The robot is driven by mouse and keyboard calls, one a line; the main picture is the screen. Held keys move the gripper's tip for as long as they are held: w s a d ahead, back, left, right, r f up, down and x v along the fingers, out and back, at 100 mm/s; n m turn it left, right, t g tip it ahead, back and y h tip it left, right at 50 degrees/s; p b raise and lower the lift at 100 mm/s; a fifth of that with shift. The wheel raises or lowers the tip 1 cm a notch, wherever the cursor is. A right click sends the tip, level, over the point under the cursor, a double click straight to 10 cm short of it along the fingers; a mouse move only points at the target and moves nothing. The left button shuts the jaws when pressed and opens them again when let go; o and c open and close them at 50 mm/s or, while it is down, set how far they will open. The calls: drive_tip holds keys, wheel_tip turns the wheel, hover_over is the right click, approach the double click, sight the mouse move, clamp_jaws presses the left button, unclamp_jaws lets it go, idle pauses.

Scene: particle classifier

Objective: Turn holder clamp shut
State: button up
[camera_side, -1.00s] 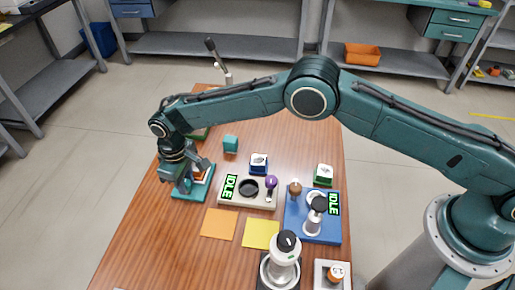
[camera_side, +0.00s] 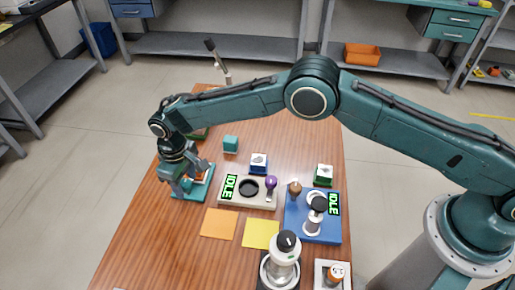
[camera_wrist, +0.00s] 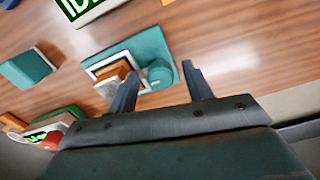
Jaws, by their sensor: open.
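The holder is a teal base plate (camera_side: 207,188) at the left edge of the wooden table. It carries a white frame with an orange-brown piece (camera_wrist: 112,71) inside. A round teal knob (camera_wrist: 160,73), seemingly the holder's clamp, stands beside the frame. My gripper (camera_side: 190,184) is over the holder, pointing down, and partly hides it in the side view. In the wrist view my gripper (camera_wrist: 160,88) is open, with one finger on each side of the knob's near side. I cannot tell whether the fingers touch the knob.
A teal cube (camera_side: 230,144) lies behind the holder. A beige station (camera_side: 232,201) marked IDLE and a blue station (camera_side: 320,238) marked IDLE stand to the right. Orange (camera_side: 219,224) and yellow (camera_side: 261,234) squares lie in front. The table's left front is clear.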

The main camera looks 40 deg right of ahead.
sight(185, 182)
drive_tip(key=shift+r, duration=0.1)
wheel_tip(185, 182, up, 14)
idle(0.7)
drive_tip(key=s+d+r+m+t, duration=0.1)
drive_tip(key=s+d+r+m, duration=0.1)
drive_tip(key=d+r, duration=1.05)
drive_tip(key=s+d+r+m+t, duration=0.1)
drive_tip(key=s+d+r+t, duration=0.1)
drive_tip(key=s+d+r, duration=0.75)
drive_tip(key=s+d+f+m+t, duration=0.1)
drive_tip(key=s+d+m, duration=0.1)
drive_tip(key=s+d, duration=0.5)
drive_tip(key=s+d+f+m+t, duration=0.1)
drive_tip(key=s+d+f+m, duration=0.1)
drive_tip(key=s+d, duration=0.6)
drive_tip(key=s, duration=0.7)
drive_tip(key=shift+s+t, duration=0.25)
drive_tip(key=shift+t, duration=0.05)
